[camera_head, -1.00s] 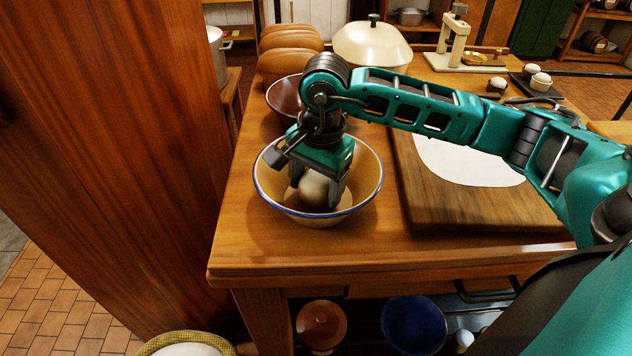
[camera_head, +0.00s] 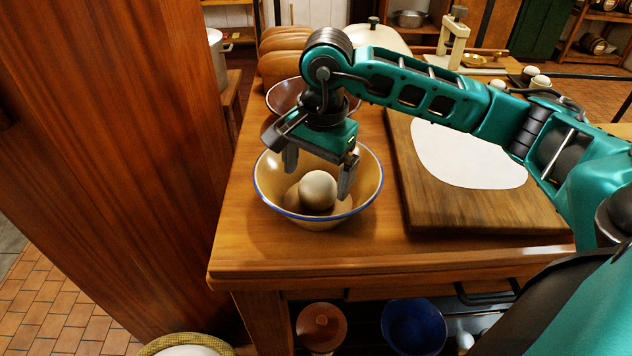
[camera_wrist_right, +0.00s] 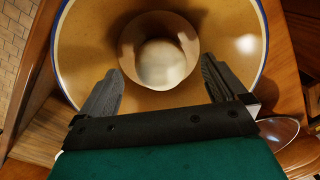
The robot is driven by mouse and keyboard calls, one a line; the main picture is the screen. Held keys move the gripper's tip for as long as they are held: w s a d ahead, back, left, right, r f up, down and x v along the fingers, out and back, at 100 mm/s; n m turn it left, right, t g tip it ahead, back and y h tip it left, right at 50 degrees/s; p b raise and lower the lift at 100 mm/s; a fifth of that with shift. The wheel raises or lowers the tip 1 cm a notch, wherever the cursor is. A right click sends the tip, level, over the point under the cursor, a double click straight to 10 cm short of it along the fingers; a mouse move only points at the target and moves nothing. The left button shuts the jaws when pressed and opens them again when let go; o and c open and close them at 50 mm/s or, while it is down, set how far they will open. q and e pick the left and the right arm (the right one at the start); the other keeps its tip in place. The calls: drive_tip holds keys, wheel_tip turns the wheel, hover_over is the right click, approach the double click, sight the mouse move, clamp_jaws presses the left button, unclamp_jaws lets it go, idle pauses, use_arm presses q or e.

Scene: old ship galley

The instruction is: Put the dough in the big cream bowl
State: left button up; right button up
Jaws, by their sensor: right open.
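The dough (camera_head: 318,190) is a pale round ball resting in the bottom of the big cream bowl (camera_head: 366,187), which has a blue rim and stands near the table's front left. My right gripper (camera_head: 318,176) is open and empty above the dough, its fingers apart and clear of it. In the right wrist view the dough (camera_wrist_right: 160,62) lies inside the bowl (camera_wrist_right: 85,50), just beyond the open fingertips (camera_wrist_right: 160,75). My left gripper is not in view.
A wooden board (camera_head: 440,205) with a white sheet (camera_head: 468,155) lies right of the bowl. A wooden post (camera_head: 110,150) rises at the left. The table front is clear.

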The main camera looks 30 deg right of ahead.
sight(320, 184)
wheel_tip(320, 184, up, 8)
drive_tip(key=shift+s+r, duration=0.25)
drive_tip(key=shift+s, duration=0.05)
idle(0.5)
